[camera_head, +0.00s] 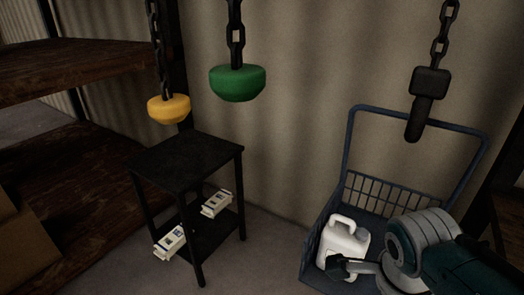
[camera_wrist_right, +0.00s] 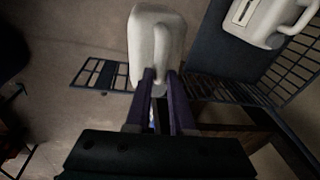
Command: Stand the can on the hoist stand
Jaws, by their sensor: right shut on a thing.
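A white can (camera_head: 345,243) with a handle shows at the front left of the blue cart in the head view. My right gripper (camera_head: 343,268) is at its lower side, partly hidden by my arm. In the right wrist view the fingers (camera_wrist_right: 158,88) are shut on the white can (camera_wrist_right: 155,40), which looks roughly upright. A black two-level stand (camera_head: 188,158), seemingly the hoist stand, is left of the cart with a bare top. The can is apart from it. My left gripper is not in view.
A second white can (camera_wrist_right: 262,18) lies over the cart bed in the right wrist view. The cart (camera_head: 352,120) has a tall handle. Yellow (camera_head: 168,109) and green (camera_head: 237,83) weights hang on chains near the stand; a black pendant (camera_head: 428,92) hangs over the cart. Cartons (camera_head: 169,242) sit on the lower shelf.

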